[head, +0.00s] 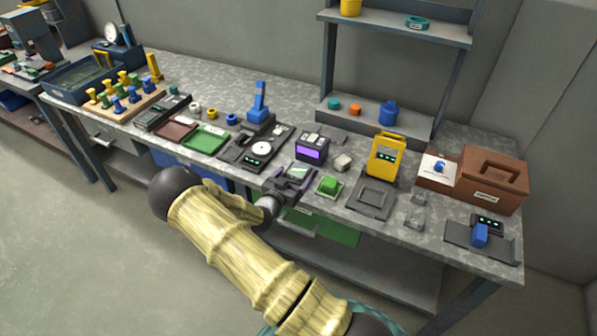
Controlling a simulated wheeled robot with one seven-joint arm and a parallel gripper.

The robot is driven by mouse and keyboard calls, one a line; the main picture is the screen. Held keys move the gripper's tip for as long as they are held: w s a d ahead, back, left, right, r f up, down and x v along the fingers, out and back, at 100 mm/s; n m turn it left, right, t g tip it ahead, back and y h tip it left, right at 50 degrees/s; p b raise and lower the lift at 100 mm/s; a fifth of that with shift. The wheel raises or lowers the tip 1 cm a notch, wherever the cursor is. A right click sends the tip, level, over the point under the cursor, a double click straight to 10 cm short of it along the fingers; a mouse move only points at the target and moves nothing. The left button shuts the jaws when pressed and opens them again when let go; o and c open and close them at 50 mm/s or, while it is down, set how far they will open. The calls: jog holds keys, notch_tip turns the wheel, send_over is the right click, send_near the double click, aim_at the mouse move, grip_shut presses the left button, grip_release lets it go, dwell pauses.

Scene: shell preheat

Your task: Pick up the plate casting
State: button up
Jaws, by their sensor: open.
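I cannot tell for certain which object is the plate casting. A small light grey block (342,162) lies on the bench right of a purple-fronted box, and small grey pieces (416,212) lie near the front edge further right. My gripper (294,177) is open over the front edge of the bench, between the purple-fronted box and a green block. It is left of and nearer than the light grey block. A flat thing with a greenish face shows by its fingers; whether they touch it is unclear.
The purple-fronted box (312,148), green block (329,186), dark square plate (371,197) and yellow device (386,157) crowd around my gripper. A brown box (492,178) stands at the right. A shelf rack (379,119) rises behind.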

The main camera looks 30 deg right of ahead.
aim_at(296, 173)
jog(key=x, duration=0.3)
jog(key=shift+r, duration=0.1)
dwell(0.3)
jog(key=c, duration=1.2)
jog(key=shift+r, duration=0.1)
notch_tip(296, 173, up, 10)
jog(key=shift+f+b, duration=0.1)
jog(key=shift+b, duration=0.2)
